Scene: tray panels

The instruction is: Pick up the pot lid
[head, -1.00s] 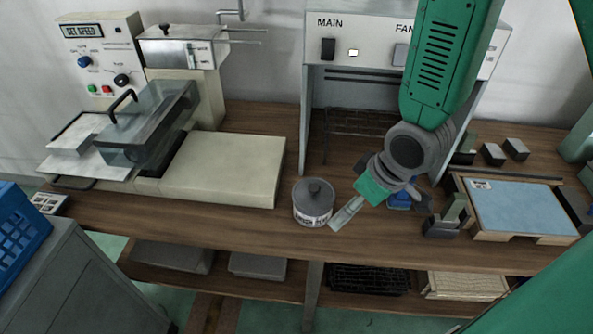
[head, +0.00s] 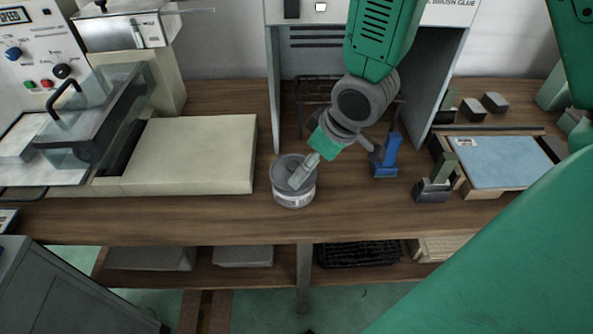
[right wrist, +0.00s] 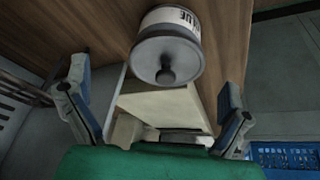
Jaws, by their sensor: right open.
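The pot lid (head: 283,168) is a round grey lid with a knob, sitting on a white labelled glue pot (head: 294,198) near the bench's front edge. My right gripper (head: 306,167) is open, and a pale finger overlaps the lid in the head view, hiding its knob. In the right wrist view the lid (right wrist: 160,65) and its dark knob lie ahead between the spread fingers of my right gripper (right wrist: 154,88), with nothing held. Contact with the lid cannot be told from the head view. My left gripper is out of view.
A cream machine bed (head: 190,155) stands left of the pot. A blue tool (head: 386,157) and a dark block stand to the right, before a tray with a light-blue panel (head: 503,160). A grey hood (head: 275,80) rises behind. The wooden bench front (head: 200,220) is clear.

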